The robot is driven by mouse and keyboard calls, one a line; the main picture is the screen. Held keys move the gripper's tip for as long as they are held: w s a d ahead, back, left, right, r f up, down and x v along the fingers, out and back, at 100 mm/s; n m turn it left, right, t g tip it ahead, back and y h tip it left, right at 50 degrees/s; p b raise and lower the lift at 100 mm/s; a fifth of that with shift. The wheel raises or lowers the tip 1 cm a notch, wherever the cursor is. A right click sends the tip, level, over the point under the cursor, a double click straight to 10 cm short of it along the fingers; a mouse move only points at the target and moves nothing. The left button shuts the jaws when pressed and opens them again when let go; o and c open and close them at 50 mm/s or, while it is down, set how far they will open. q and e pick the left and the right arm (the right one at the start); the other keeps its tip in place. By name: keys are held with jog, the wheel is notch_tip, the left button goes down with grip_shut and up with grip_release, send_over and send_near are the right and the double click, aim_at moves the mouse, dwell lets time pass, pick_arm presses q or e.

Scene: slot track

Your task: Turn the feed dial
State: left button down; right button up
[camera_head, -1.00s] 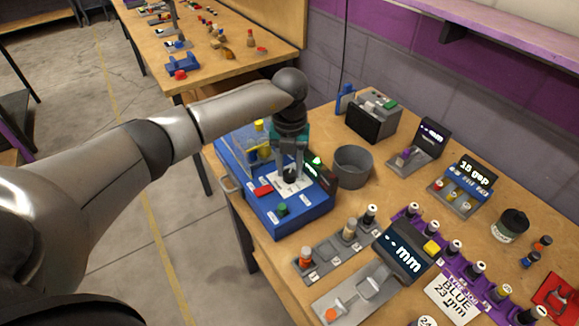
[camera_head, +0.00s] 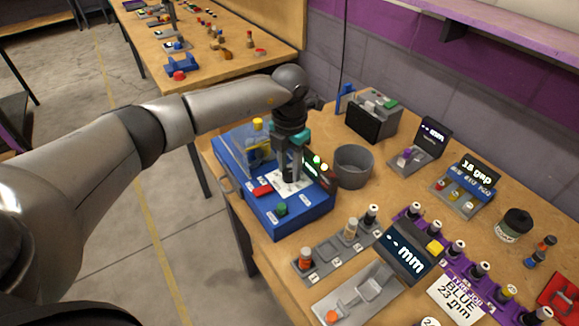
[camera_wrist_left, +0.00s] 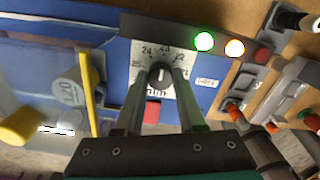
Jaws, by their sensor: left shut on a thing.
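The feed dial is a small dark knob on a white plate with printed numbers, on the top of a blue machine (camera_head: 308,215). In the left wrist view the dial (camera_wrist_left: 159,74) sits between my two fingertips, with a light pointer line on it. My left gripper (camera_head: 288,174) reaches down from above and is shut on the dial; its fingers (camera_wrist_left: 158,85) hide the dial's sides. A red button (camera_head: 262,190) and a green knob (camera_head: 281,209) are on the machine near the plate. My right gripper is not in view.
By the dial, a green lamp (camera_wrist_left: 204,41) and a pale amber lamp (camera_wrist_left: 235,47) glow; a red one (camera_wrist_left: 262,55) looks dim. A clear guard with a yellow edge (camera_wrist_left: 88,92) stands close to the fingers. A grey bin (camera_head: 353,166) stands right of the machine.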

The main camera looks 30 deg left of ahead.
aim_at(290, 171)
pick_arm(q)
jog(key=shift+r, duration=0.1)
dwell(0.3)
jog(key=c, duration=0.5)
grip_release()
notch_tip(290, 171, up, 15)
jog(key=p, duration=0.1)
dwell(0.4)
